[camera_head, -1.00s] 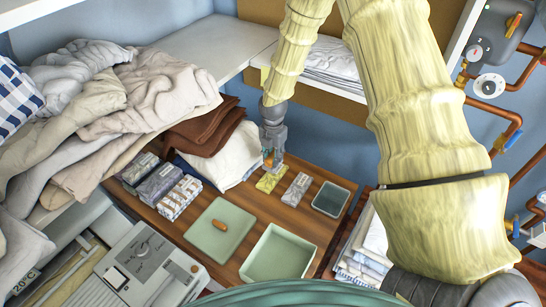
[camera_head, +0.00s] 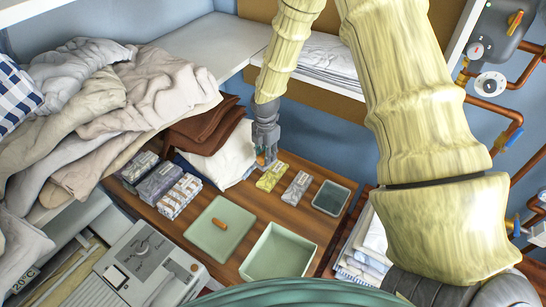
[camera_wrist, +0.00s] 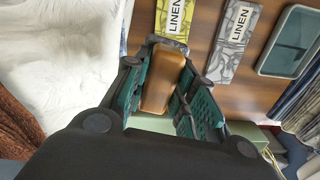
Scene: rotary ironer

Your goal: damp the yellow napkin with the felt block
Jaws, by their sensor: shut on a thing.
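The yellow napkin (camera_head: 272,177), a patterned packet-like strip, lies flat on the wooden table. It also shows at the top of the wrist view (camera_wrist: 173,18) with a LINEN label. My gripper (camera_head: 264,164) is shut on the felt block, whose orange-brown upper part (camera_wrist: 163,80) shows between the jaws. The underside of the block is hidden. The gripper is just left of the napkin's far end in the head view. In the wrist view the block is just below the napkin's near end; I cannot tell how high above the table it is.
A grey linen strip (camera_head: 297,188) and a dark shallow tray (camera_head: 346,190) lie right of the napkin. A green lid (camera_head: 205,236) and an open green box (camera_head: 306,263) are in front. White cloth (camera_head: 228,158) and patterned stacks (camera_head: 180,196) stand to the left.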

